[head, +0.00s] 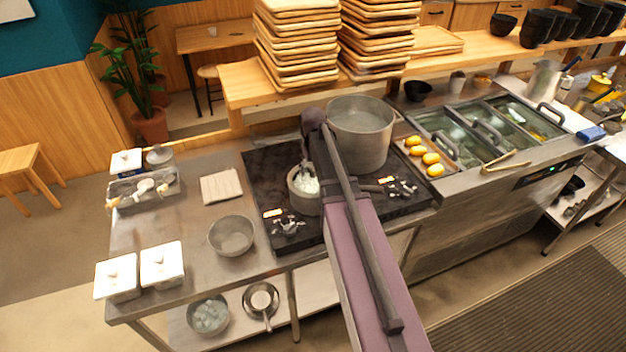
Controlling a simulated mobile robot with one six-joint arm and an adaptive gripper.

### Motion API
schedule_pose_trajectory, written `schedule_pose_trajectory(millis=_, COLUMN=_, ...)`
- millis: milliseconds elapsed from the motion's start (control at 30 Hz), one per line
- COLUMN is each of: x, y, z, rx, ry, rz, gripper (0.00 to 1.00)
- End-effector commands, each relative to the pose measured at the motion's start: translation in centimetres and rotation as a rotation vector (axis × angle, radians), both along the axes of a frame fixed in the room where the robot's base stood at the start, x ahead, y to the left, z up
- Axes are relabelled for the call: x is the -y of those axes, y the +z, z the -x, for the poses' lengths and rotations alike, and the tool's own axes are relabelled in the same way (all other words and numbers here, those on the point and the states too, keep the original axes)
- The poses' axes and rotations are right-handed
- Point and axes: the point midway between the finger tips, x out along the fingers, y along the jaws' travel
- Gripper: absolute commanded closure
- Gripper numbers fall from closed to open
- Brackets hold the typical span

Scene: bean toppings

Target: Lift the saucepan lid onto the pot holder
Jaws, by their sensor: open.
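A small saucepan (304,204) stands on the dark stove, its dark handle pointing right and partly behind my arm. Its top is pale and whitish-green (309,187); whether this is a see-through lid or the contents is too small to tell. My gripper (305,180) points down over the saucepan's top and is open. Its fingertips are small here, and I cannot tell if they touch anything. A beige folded cloth, the pot holder (221,186), lies flat and bare on the steel counter left of the stove.
A large pot (361,135) stands behind my arm on the stove (265,165). A steel bowl (231,236) sits in front of the pot holder. A tray of utensils (145,190) and white lidded containers (162,264) are at left. Yellow items (431,158) lie right of the pot.

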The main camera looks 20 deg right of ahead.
Motion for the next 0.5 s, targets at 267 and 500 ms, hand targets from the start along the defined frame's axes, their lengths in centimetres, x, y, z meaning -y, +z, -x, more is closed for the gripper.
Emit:
schedule_pose_trajectory(millis=267, x=0.00, y=0.01, z=0.00, rx=0.000, ry=0.000, rz=0.000, gripper=0.08)
schedule_pose_trajectory(millis=500, x=0.00, y=0.01, z=0.00, rx=0.000, ry=0.000, rz=0.000, gripper=0.52)
